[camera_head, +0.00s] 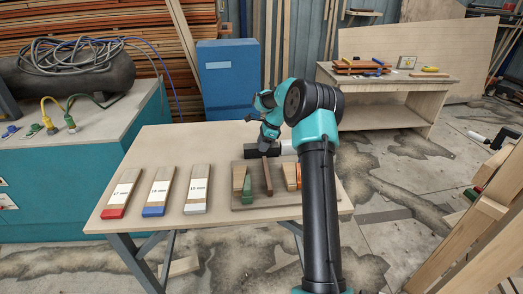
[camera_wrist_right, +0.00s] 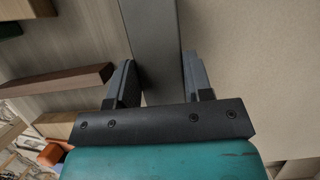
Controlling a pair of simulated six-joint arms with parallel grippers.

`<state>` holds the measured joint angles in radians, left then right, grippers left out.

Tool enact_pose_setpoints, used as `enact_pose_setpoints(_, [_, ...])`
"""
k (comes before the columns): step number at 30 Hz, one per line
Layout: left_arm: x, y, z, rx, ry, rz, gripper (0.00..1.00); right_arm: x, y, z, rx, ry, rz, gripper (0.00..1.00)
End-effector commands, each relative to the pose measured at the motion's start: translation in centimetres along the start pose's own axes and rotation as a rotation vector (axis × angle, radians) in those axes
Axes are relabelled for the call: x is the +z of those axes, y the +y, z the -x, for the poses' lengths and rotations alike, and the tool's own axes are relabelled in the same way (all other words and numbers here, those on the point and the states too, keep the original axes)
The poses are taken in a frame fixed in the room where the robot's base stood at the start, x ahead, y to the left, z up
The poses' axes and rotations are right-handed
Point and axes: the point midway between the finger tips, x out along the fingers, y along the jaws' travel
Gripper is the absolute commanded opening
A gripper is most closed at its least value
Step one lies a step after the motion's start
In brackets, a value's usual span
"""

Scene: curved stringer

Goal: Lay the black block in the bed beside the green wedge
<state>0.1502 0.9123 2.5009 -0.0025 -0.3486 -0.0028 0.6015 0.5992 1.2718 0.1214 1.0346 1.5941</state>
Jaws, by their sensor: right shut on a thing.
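My right gripper (camera_head: 268,146) is over the back part of the table and is shut on the black block. The black block (camera_head: 251,151) sticks out to the left of the gripper, above or at the back of the bed; I cannot tell if it touches anything below. In the right wrist view the block (camera_wrist_right: 152,40) runs as a dark grey bar between the two fingers (camera_wrist_right: 158,85). The green wedge (camera_head: 247,191) is at the left in the bed (camera_head: 240,206), in front of the gripper. My left gripper is not in view.
A dark brown bar (camera_head: 267,176) and orange-marked pieces (camera_head: 298,178) are in the bed, right of the green wedge. Three labelled wedges with red (camera_head: 114,212), blue (camera_head: 154,210) and white (camera_head: 195,208) ends lie on the table's left. The table's back left is clear.

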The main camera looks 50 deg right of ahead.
Motion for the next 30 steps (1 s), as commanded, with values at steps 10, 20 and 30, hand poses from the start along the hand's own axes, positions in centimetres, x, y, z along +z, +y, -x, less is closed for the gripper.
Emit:
enact_pose_setpoints(10, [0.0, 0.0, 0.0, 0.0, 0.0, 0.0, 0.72, 0.8, -0.1, 1.9, -0.004, -0.001, 0.001, 0.13])
enact_pose_setpoints(20, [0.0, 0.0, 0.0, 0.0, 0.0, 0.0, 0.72, 3.0, -0.1, 7.2, -0.003, -0.001, 0.001, 0.13])
enact_pose_setpoints(30, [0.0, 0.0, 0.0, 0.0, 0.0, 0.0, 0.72, 3.9, 0.0, 9.3, 0.0, 0.0, 0.0, 0.13])
